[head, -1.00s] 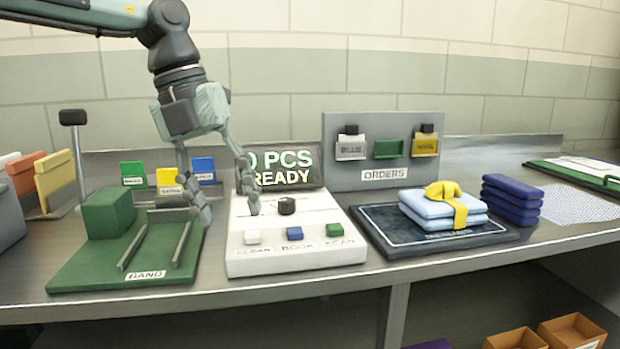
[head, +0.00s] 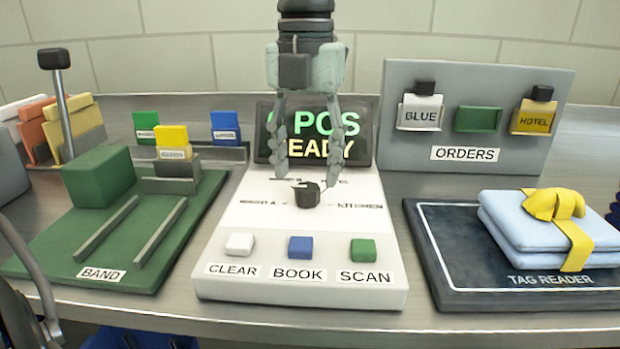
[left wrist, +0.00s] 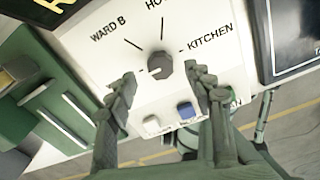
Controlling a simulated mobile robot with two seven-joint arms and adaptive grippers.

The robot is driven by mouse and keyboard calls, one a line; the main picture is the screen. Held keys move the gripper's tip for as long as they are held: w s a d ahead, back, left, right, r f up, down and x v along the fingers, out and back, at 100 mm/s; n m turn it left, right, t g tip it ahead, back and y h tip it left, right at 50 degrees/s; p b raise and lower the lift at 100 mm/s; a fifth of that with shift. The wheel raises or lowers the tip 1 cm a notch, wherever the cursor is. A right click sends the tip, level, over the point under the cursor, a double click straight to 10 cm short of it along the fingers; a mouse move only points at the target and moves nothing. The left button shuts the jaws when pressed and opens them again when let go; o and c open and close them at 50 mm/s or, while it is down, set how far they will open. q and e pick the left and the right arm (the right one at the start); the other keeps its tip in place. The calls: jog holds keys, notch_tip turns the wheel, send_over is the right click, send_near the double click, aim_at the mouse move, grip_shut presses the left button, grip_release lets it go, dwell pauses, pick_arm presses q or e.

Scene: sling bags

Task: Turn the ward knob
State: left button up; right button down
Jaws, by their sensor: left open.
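The ward knob (head: 306,195) is a small dark round knob on the white panel (head: 250,215). In the left wrist view the knob (left wrist: 159,65) has a pale mark on its lower left side, away from the WARD B, HO… and KITCHEN labels around it. My left gripper (head: 306,172) points down over the panel, open, with one finger to each side of the knob. In the left wrist view the gripper (left wrist: 160,76) has a gap between each fingertip and the knob; no contact shows. My right gripper is not in view.
CLEAR (head: 240,244), BOOK (head: 301,247) and SCAN (head: 363,250) buttons sit in front of the knob. A display (head: 352,145) stands behind it. The green BAND tray (head: 60,255) is left; the dark tag reader (head: 460,270) with folded blue cloth (head: 510,230) is right.

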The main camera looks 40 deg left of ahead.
aim_at(307, 186)
pick_arm(q)
notch_tip(307, 186, down, 3)
jog(key=shift+w+f, duration=0.1)
jog(key=shift+f, duration=0.05)
jog(key=shift+c, duration=0.3)
jog(key=c, duration=1.1)
